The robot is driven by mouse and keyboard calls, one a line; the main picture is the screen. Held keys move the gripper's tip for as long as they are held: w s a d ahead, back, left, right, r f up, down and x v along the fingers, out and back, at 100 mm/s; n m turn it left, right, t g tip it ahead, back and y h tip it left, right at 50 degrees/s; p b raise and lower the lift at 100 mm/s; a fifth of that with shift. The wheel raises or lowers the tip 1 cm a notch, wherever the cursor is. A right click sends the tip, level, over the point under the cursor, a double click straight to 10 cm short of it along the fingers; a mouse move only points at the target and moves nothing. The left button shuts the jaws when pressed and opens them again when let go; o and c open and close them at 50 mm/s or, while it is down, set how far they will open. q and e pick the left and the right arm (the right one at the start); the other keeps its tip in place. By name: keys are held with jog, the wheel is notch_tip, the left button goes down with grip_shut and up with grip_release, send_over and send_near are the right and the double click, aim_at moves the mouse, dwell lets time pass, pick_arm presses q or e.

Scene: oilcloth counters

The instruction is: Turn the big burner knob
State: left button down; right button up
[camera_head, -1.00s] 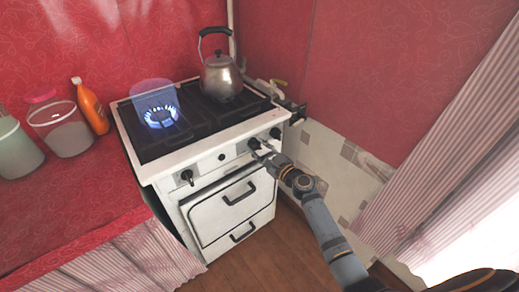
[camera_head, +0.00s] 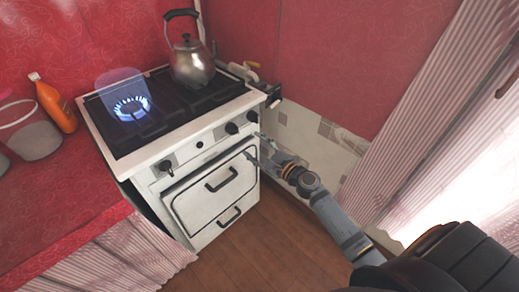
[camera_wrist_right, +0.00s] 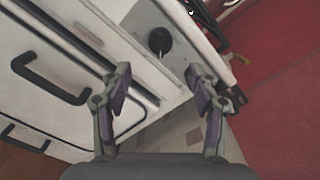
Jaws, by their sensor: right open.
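The white stove (camera_head: 150,150) has a front panel with black knobs: a left knob (camera_head: 166,167), a small dark knob or button (camera_head: 199,144), and two right knobs (camera_head: 231,128) and (camera_head: 252,116). I cannot tell from markings which is the big burner knob. A blue flame (camera_head: 130,107) burns on the left burner. My right gripper (camera_head: 254,147) is open and empty, just below and in front of the right knobs, apart from them. In the right wrist view, one black knob (camera_wrist_right: 159,40) lies beyond the gap between the open fingers (camera_wrist_right: 158,78). My left gripper is not in view.
A metal kettle (camera_head: 192,65) stands on the stove's back right. The oven door handle (camera_head: 221,180) sticks out below the panel. An orange bottle (camera_head: 55,103) and a clear container (camera_head: 32,130) stand on the red counter at left. Wooden floor (camera_head: 235,250) is clear in front.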

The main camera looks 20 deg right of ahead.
jog(key=shift+v, duration=1.4)
dwell(1.1)
